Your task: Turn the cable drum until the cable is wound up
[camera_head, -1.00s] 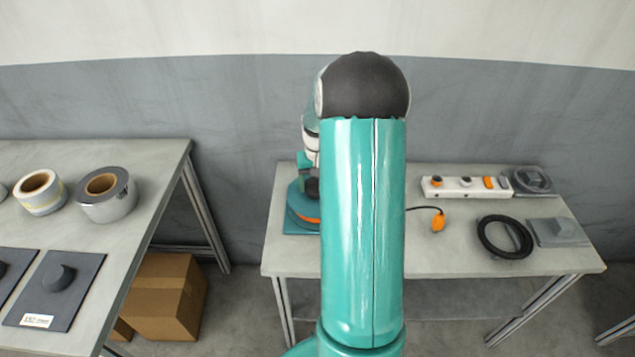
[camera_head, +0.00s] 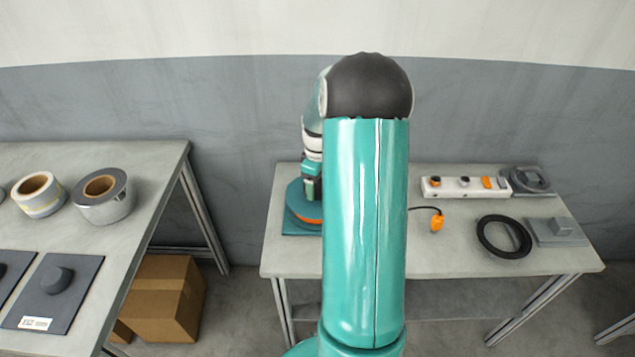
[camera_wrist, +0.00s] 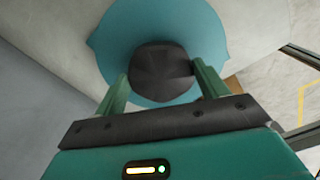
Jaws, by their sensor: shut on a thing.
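The cable drum (camera_head: 296,205) stands on the left part of the far table, teal with an orange band of cable (camera_head: 308,219). My arm hides its right side. My gripper (camera_head: 313,190) is at the top of the drum, partly behind my arm. In the wrist view, the green fingers of my gripper (camera_wrist: 160,72) are shut on the drum's dark crank knob (camera_wrist: 158,66), above the round teal drum face (camera_wrist: 112,42). A short black cable with an orange plug (camera_head: 437,224) lies on the table to the right of my arm.
On the far table (camera_head: 460,262) are a white power strip (camera_head: 465,188), a black ring (camera_head: 489,236) and grey fixtures (camera_head: 555,231) at the right. A left table (camera_head: 120,160) holds tape rolls (camera_head: 103,200) and dark plates. Cardboard boxes (camera_head: 165,300) stand beneath it.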

